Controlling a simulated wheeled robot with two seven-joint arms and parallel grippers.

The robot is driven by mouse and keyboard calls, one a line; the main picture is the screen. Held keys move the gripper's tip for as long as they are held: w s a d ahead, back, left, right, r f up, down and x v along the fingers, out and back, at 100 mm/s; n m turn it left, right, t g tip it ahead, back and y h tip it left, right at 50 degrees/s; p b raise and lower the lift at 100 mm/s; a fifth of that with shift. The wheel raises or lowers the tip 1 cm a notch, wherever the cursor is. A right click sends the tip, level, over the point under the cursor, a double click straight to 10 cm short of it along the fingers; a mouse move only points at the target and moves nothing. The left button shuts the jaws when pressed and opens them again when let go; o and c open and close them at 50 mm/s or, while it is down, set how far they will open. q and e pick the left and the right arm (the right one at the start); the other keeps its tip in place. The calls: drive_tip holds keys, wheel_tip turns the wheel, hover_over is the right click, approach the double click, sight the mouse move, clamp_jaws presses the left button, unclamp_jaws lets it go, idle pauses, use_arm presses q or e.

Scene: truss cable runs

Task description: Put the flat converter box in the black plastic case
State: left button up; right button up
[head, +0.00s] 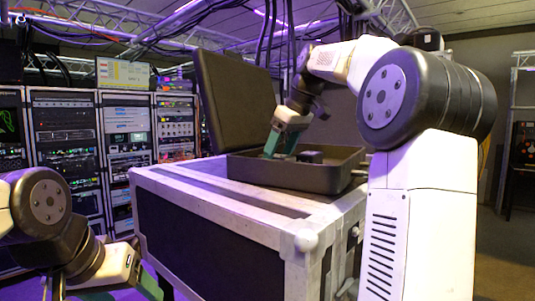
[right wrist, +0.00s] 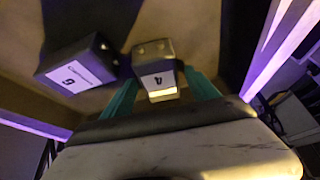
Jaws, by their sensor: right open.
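The black plastic case (head: 295,178) stands open on top of a large flight case, its lid (head: 237,103) raised at the back left. My right gripper (head: 279,147) points down into the case with its teal fingers apart. In the right wrist view, a small grey box labelled 4 (right wrist: 154,62) lies between or just beyond the open fingers; contact cannot be told. A dark, flatter box labelled 6 (right wrist: 78,68) lies left of it. A dark box (head: 310,156) shows inside the case in the head view. My left gripper (head: 124,290) is low at left, open, partly cut off.
The flight case (head: 220,236) has pale metal edges and a ball corner. Equipment racks (head: 66,140) stand behind at left. Cables and trusses hang above. Floor is open at far right.

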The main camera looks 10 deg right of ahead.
drive_tip(key=shift+r, duration=0.35)
drive_tip(key=v, duration=1.2)
drive_tip(key=shift+r, duration=0.2)
drive_tip(key=shift+c, duration=0.2)
idle(0.3)
